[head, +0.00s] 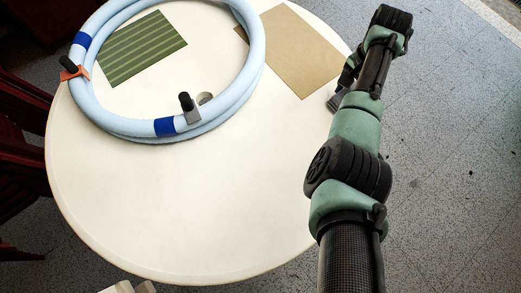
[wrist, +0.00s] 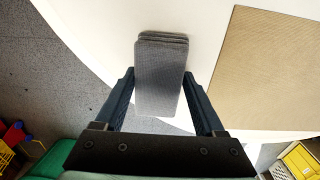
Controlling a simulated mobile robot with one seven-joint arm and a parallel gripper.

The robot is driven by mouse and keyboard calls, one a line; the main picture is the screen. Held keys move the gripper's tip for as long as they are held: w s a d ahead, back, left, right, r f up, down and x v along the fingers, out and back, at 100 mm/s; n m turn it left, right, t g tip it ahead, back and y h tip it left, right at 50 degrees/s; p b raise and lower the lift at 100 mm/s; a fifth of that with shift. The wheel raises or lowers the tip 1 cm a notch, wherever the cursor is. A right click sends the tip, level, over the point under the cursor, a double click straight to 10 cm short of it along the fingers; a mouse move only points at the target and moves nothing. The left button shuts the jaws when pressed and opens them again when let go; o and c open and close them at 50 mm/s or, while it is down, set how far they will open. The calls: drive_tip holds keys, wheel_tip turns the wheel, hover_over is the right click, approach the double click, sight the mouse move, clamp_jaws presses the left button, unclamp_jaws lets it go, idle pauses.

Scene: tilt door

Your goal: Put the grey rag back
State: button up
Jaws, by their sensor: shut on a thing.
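The grey rag (wrist: 158,92) is a folded, layered rectangle between the two dark fingers of my gripper (wrist: 159,78) in the wrist view. The fingers are shut on its sides. Its far end overlaps the white table (head: 190,215) near the rim; I cannot tell whether it touches the top. In the head view my arm reaches along the table's right side, and a small grey part of the gripper or rag shows by the right rim, mostly hidden by my arm.
A tan mat (head: 295,50) lies just beside the rag, and a green striped mat (head: 135,48) lies farther left. A thick light-blue hose ring (head: 255,50) with dark-handled clamps covers the table's far left. The table's near half is bare. Dark red chairs (head: 20,130) stand at the left.

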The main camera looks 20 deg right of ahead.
drive_tip(key=shift+f, duration=0.3)
drive_tip(key=o, duration=1.3)
drive_tip(key=shift+o, duration=0.2)
drive_tip(key=shift+r, duration=0.1)
wheel_tip(320, 180, up, 13)
drive_tip(key=p, duration=0.1)
drive_tip(key=shift+p, duration=0.35)
